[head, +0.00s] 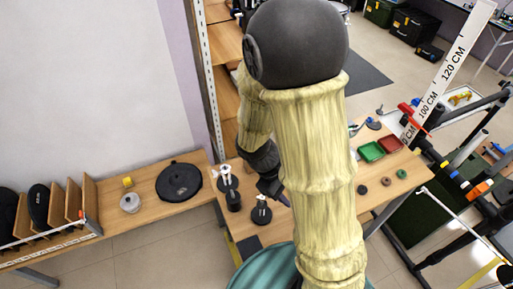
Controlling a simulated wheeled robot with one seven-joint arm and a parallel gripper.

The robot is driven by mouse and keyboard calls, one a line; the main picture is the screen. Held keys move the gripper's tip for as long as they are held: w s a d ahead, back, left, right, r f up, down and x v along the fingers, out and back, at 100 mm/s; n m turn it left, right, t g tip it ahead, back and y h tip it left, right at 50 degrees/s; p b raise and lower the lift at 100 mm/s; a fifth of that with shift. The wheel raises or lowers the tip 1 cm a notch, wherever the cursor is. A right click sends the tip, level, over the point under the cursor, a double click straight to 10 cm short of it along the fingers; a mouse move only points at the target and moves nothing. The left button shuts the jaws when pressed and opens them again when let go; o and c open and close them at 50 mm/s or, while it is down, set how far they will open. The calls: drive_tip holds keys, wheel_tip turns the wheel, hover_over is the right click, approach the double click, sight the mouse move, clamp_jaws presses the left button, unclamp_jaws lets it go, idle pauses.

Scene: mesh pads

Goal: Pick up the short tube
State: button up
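I cannot pick out the short tube with certainty. Several dark upright pieces on round bases stand at the left end of the wooden table (248,245): one with a pale top (226,175), a short black cylinder (234,202) and a post on a wide disc (262,214). My gripper (277,194), dark and small in the head view, is above and beside these pieces, partly behind my covered arm. Whether it is open or shut does not show, and I see nothing clearly held in it. My arm hides the middle of the table.
A green tray (371,152) and a red tray (391,144) sit at the right of the table, with small rings (386,181) in front. A side bench holds a black disc (179,183) and a grey round piece (130,203). A cluttered rack (470,180) stands right.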

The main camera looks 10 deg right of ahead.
drive_tip(key=w+f+n+t+h+b, duration=0.4)
drive_tip(key=w+f+n+t+h, duration=0.3)
drive_tip(key=w+n, duration=0.35)
drive_tip(key=w+a+f+n+t+y+b, duration=0.1)
drive_tip(key=w+a+f+n+t, duration=0.1)
drive_tip(key=a+n+t, duration=0.3)
drive_tip(key=w+a+f+n+t+y+b, duration=0.1)
drive_tip(key=w+a+f+n+t, duration=0.1)
drive_tip(key=w+a+n+t, duration=0.3)
drive_tip(key=shift+a+n, duration=0.55)
drive_tip(key=shift+a, duration=0.25)
drive_tip(key=shift+f, duration=0.1)
drive_tip(key=p+x, duration=0.3)
drive_tip(key=x, duration=0.9)
drive_tip(key=shift+w+d+f, duration=0.1)
drive_tip(key=shift+w, duration=0.1)
drive_tip(key=shift+s+d, duration=0.1)
